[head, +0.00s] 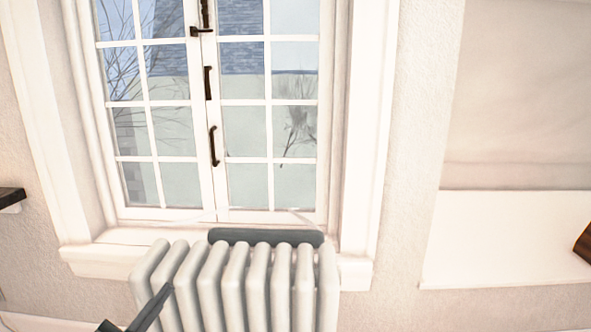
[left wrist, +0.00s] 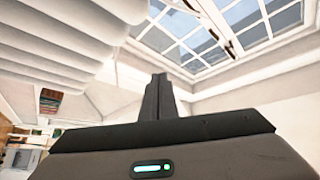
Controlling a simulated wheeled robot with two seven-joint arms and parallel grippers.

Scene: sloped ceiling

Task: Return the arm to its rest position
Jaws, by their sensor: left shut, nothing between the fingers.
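My left gripper (head: 166,289) shows as a dark, narrow shape at the bottom left of the head view, in front of the radiator. I cannot tell whether it touches the radiator. In the left wrist view, my left gripper's fingers (left wrist: 160,82) are together with nothing between them. My right gripper is in neither view.
A white ribbed radiator (head: 237,285) stands below a paned window (head: 219,105) with a white sill (head: 95,260). A dark grey long object (head: 265,236) lies behind the radiator's top. A white ledge (head: 500,235) is at the right. A dark shelf edge (head: 10,198) is at the left.

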